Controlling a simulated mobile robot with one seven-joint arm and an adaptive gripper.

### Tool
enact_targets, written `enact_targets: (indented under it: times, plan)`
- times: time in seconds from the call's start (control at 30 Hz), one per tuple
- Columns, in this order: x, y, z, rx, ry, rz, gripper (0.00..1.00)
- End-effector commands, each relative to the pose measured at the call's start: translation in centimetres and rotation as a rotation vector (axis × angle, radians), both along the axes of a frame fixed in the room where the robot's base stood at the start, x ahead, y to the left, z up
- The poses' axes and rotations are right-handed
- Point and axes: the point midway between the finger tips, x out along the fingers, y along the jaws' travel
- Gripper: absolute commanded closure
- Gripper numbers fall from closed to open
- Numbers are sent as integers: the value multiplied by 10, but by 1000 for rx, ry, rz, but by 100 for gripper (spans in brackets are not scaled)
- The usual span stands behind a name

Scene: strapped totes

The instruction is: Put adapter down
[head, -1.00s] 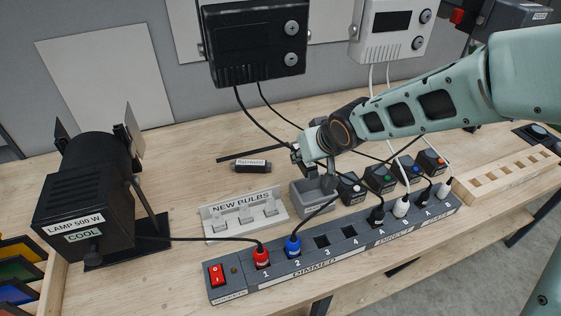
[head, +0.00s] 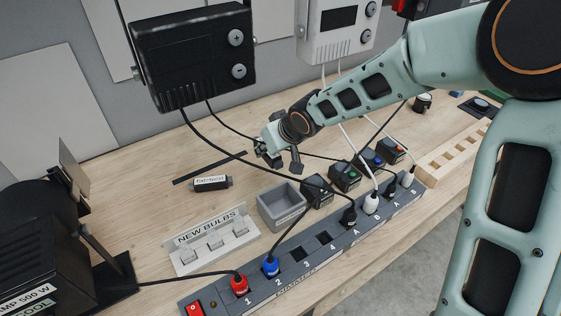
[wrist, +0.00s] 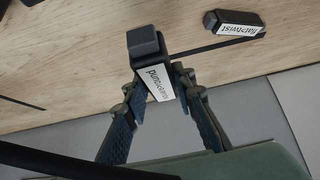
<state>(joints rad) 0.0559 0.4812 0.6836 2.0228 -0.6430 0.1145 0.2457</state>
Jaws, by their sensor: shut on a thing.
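My gripper (head: 279,160) is above the bench behind the small grey bin. In the wrist view its fingers (wrist: 158,88) are closed on a dark block-shaped adapter (wrist: 146,41) with a white label, whose lettering I cannot read surely. The adapter's squared dark end sticks out beyond the fingertips, and bench wood shows behind it. In the head view the held adapter is too small and covered to make out clearly. A second dark adapter (head: 211,184), labelled something like "flaptwist", lies on the bench left of my gripper; it also shows in the wrist view (wrist: 236,24).
A grey open bin (head: 283,210) and a "NEW BULBS" rack (head: 214,243) stand before the power strip (head: 322,247) with its plugs. Black cables hang from the black wall box (head: 192,60). A dark strip (head: 208,168) lies behind the loose adapter. Bare bench is around it.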

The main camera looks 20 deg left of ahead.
Motion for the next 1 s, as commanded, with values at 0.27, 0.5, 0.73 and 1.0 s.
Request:
enact_targets:
  times: [0.27,0.5,0.73,1.0]
  plan:
    - [46,-27,-33,1,4,0,100]
    - [70,-40,-65,2,0,0,100]
    - [79,-47,-79,0,0,-1,100]
    - [78,-45,-108,0,-2,2,100]
